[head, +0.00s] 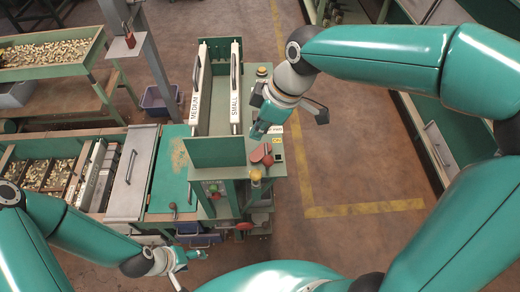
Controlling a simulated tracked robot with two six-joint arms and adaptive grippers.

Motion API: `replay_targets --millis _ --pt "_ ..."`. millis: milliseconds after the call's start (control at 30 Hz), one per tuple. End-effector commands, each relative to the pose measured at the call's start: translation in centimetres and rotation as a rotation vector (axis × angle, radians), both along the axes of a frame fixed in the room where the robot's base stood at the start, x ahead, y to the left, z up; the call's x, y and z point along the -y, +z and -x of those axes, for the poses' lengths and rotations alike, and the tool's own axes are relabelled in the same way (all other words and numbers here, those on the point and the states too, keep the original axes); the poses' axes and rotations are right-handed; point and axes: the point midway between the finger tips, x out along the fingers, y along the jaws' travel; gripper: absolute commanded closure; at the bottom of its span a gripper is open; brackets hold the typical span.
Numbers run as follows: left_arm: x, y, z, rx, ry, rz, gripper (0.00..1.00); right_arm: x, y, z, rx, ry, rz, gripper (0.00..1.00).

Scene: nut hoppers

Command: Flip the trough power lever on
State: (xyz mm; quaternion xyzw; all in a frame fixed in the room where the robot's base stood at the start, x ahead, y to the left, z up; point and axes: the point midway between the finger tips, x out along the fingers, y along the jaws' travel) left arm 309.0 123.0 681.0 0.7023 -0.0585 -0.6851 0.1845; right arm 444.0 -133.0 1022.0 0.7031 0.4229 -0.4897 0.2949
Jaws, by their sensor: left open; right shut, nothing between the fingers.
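The green trough (215,152) stands in the middle of the head view, with two white bars marked MEDIUM (196,92) and SMALL (236,90). A red lever-like part (262,154) is at its front right corner; I cannot tell for sure that it is the power lever. My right gripper (261,130) is shut and empty, just above and beyond this red part in the picture; contact cannot be made out. My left gripper (188,257) is open and empty, low in front of the bench, away from the trough.
A bench with bins of nuts (40,174) and a grey lid (133,172) stands at left. The floor (350,160) right of the trough is clear.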

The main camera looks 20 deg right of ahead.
Motion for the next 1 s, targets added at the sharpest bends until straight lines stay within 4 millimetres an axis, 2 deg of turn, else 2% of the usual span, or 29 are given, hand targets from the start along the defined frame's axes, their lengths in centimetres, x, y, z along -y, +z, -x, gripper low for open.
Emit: replay_targets --millis 267,467,733,1000 --pt "0.0 0.1 0.0 0.001 0.000 0.000 0.40 -0.8 -1.2 -0.3 -0.004 0.011 0.001 1.00" --pt "0.0 0.4 0.0 0.001 0.000 0.000 0.40 -1.8 -4.3 -0.7 -0.009 0.014 0.002 1.00" --pt "0.0 1.0 0.0 0.001 0.000 0.000 0.40 -3.5 -9.5 -1.6 -0.008 0.013 0.002 1.00" --pt "0.0 2.0 0.0 0.001 0.000 0.000 0.40 -0.6 -10.0 -0.2 -0.003 0.011 0.000 1.00"
